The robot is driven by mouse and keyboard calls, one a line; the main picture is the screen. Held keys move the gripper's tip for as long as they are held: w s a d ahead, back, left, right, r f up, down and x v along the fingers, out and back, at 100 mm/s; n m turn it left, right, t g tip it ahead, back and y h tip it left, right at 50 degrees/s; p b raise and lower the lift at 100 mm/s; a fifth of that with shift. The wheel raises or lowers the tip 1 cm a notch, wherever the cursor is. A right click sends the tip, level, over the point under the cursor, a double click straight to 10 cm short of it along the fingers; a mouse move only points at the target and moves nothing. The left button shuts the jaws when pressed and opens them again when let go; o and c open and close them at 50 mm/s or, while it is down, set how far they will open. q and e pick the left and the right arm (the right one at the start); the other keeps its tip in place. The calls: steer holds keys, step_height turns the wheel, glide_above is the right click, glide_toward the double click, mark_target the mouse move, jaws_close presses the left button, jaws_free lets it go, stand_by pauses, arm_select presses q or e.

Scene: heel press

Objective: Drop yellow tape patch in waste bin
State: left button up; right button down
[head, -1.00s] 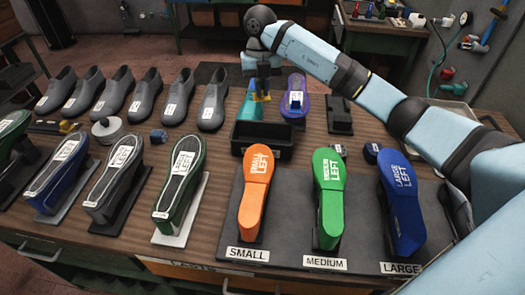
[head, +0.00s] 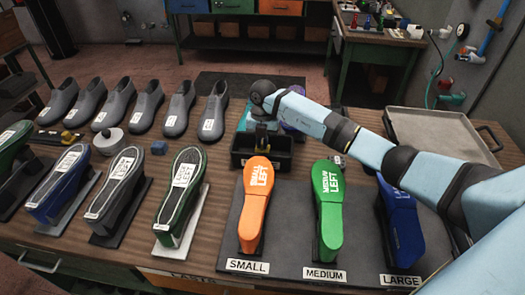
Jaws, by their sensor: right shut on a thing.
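The waste bin (head: 238,162) is a black open box behind the orange last on the bench. My right gripper (head: 262,139) points down over the bin and is shut on the yellow tape patch (head: 262,145), a small yellow spot between its fingertips. The patch is low, at or just inside the bin opening; I cannot tell whether it touches the bin. The gripper and the bin walls partly hide it. My left gripper is not in view.
Orange (head: 256,210), green (head: 328,205) and blue (head: 402,215) lasts stand on the grey mat in front. Grey shoes (head: 211,110) line the back left. A metal tray (head: 440,140) lies at the right. Teal and purple items sit behind my right arm.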

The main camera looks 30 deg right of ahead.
steer(key=shift+f, duration=2.25)
steer(key=c, duration=1.3)
jaws_free()
steer(key=shift+f, duration=0.15)
steer(key=shift+o, duration=0.2)
steer(key=r, duration=0.3)
steer(key=r+b, duration=0.1)
steer(key=r, duration=0.3)
steer(key=w+r, duration=0.1)
steer(key=r, duration=0.3)
steer(key=shift+d+r, duration=0.2)
steer(key=shift+d, duration=0.2)
steer(key=shift+w+r, duration=0.1)
steer(key=shift+r, duration=0.35)
